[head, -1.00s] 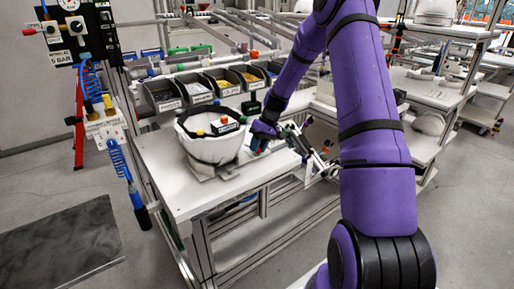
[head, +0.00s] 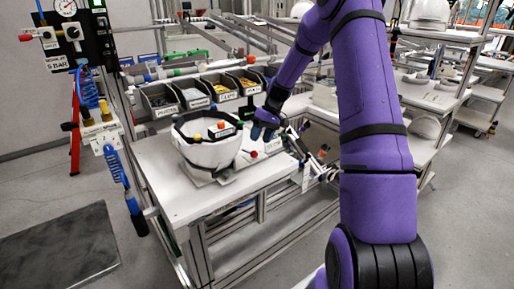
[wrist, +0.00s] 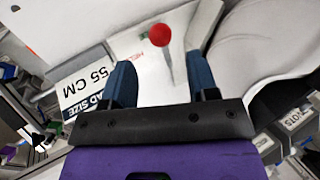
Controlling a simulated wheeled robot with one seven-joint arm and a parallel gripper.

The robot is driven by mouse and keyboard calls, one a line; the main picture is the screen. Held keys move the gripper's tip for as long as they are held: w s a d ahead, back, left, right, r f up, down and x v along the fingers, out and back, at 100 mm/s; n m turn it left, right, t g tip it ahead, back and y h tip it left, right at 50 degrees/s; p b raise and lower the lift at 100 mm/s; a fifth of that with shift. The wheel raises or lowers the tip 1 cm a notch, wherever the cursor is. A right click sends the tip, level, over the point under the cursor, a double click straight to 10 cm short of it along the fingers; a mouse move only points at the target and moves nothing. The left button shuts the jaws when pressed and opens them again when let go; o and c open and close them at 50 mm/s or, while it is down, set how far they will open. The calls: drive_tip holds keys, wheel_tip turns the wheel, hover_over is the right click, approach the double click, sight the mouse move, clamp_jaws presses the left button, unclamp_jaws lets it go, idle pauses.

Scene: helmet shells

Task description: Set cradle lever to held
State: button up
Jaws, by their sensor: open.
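The cradle lever is a thin rod with a red ball knob (wrist: 160,35). In the wrist view it stands between and beyond my fingertips, over a pale plate with red lettering that is partly cut off. The knob also shows in the head view (head: 254,154), just below my gripper (head: 264,131). My gripper (wrist: 162,78) is open, with two blue fingers apart and nothing between them; I cannot tell how far the knob is from them. The white helmet shell (head: 200,154) sits on the cradle, left of my gripper, and its curved side fills the wrist view's upper right.
A "head size 55 cm" card (wrist: 88,92) lies beside the left finger in the wrist view. Labelled parts bins (head: 195,95) line the back of the white workbench (head: 170,190). The bench's front left is bare.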

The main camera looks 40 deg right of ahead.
sight(249, 152)
drive_tip(key=v, duration=0.4)
drive_tip(key=shift+d+r, duration=0.15)
drive_tip(key=shift+r, duration=0.2)
drive_tip(key=a+f+t, duration=0.1)
drive_tip(key=f, duration=0.2)
drive_tip(key=a+f+t+h, duration=0.1)
drive_tip(key=a+f, duration=0.1)
drive_tip(key=f, duration=0.1)
drive_tip(key=a+f+n+t+h, duration=0.1)
drive_tip(key=a+f+t, duration=0.1)
drive_tip(key=f, duration=0.1)
drive_tip(key=shift+w+a+f, duration=0.15)
drive_tip(key=shift+w+f, duration=0.2)
drive_tip(key=shift+f, duration=0.05)
idle(0.4)
clamp_jaws()
